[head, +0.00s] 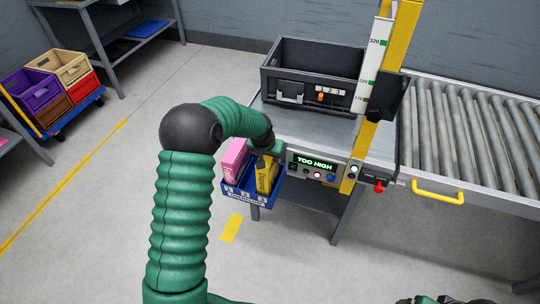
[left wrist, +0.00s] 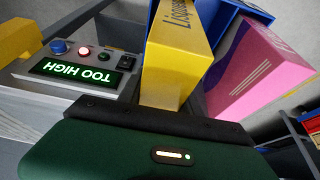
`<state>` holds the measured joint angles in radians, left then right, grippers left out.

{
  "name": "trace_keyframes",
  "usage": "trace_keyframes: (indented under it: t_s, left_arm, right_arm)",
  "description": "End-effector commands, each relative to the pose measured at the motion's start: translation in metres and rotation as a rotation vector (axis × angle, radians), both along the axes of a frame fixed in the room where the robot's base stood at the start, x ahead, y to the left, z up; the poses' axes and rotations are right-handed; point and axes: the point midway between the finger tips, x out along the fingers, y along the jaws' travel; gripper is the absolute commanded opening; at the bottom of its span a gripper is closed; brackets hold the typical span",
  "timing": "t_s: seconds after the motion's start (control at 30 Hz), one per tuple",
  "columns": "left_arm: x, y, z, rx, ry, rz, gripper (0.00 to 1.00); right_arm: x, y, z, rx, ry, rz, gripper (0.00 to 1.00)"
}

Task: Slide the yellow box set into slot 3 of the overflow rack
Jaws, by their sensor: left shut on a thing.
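The yellow box (head: 266,178) stands nearly upright at the right end of the blue overflow rack (head: 243,198), by the label 3. My left gripper (head: 262,150) is shut on its top. In the left wrist view the yellow box (left wrist: 182,52) runs out from the gripper towards the blue rack (left wrist: 240,8). Whether its bottom rests on the slot floor is hidden. A pink box (head: 235,158) stands in the left part of the rack; it also shows in the left wrist view (left wrist: 262,72). Only a dark green piece of my right arm shows at the bottom right edge.
A control panel (head: 313,168) reading "TOO HIGH" sits right of the rack, below a bench with a black bin (head: 310,78). A yellow post (head: 376,120) and roller conveyor (head: 470,130) stand further right. A blue cart (head: 78,112) with several crates is far left.

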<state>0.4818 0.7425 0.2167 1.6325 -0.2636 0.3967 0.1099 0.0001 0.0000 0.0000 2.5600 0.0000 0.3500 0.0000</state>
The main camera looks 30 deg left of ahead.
Motion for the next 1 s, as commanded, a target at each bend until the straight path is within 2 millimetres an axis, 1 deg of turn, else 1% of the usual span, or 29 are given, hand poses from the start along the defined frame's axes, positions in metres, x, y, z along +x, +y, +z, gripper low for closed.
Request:
trace_keyframes:
  t_s: [0.63,1.0]
  left_arm:
    - [0.0,0.0,-0.026,0.001,-0.002,-0.001,0.0]
    - [0.0,0.0,-0.027,0.001,-0.002,-0.001,0.0]
  right_arm:
    - [0.0,0.0,-0.014,0.0,0.0,0.0,0.84]
    - [0.0,0.0,-0.015,0.0,0.0,0.0,0.84]
